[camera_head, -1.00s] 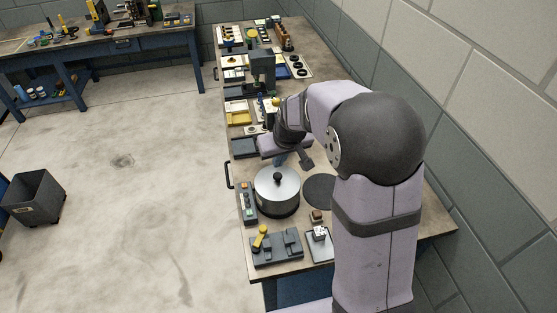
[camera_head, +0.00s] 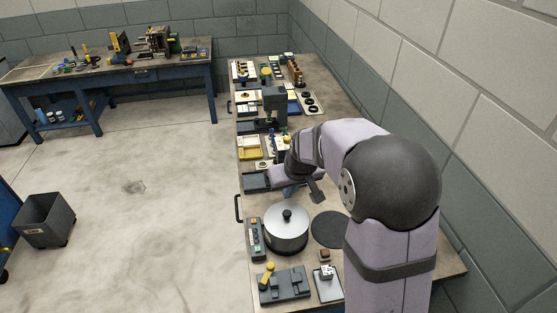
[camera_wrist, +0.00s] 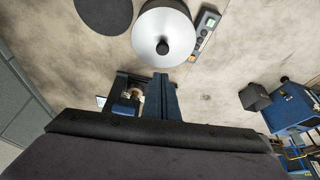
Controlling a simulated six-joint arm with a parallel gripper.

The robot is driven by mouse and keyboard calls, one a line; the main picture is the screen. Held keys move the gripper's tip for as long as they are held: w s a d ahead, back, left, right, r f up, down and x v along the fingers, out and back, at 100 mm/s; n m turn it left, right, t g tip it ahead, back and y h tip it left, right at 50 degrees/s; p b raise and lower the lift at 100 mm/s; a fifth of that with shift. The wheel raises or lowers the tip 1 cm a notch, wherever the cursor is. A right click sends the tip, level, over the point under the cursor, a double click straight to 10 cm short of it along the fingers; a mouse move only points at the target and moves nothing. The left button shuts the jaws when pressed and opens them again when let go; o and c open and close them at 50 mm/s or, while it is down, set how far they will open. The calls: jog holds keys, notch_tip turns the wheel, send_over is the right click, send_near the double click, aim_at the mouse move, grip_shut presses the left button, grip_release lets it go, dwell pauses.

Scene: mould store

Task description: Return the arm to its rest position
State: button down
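My arm reaches over the long workbench (camera_head: 262,205) in the head view, bent at the elbow, with its end above the bench behind the silver lidded pot (camera_head: 286,232). In the wrist view my gripper (camera_wrist: 162,78) shows as two blue fingers lying close together, with nothing visible between them. The fingertips point toward the pot, which also shows in the wrist view (camera_wrist: 150,38), and appear apart from it.
A dark round pad (camera_head: 329,229) lies right of the pot, and a control box (camera_head: 255,238) left of it. A grey fixture with a yellow knob (camera_head: 285,286) is in front.

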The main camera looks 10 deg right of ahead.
jog(key=s+f+g+b, duration=0.1)
jog(key=s+f+g, duration=0.1)
jog(key=s, duration=1.1)
jog(key=s+d+f+m+g+b, duration=0.1)
jog(key=s+f, duration=0.3)
jog(key=s, duration=0.8)
jog(key=shift+s+d+g+h+b, duration=0.2)
jog(key=shift+s+g+h+b, duration=0.15)
jog(key=shift+g, duration=0.45)
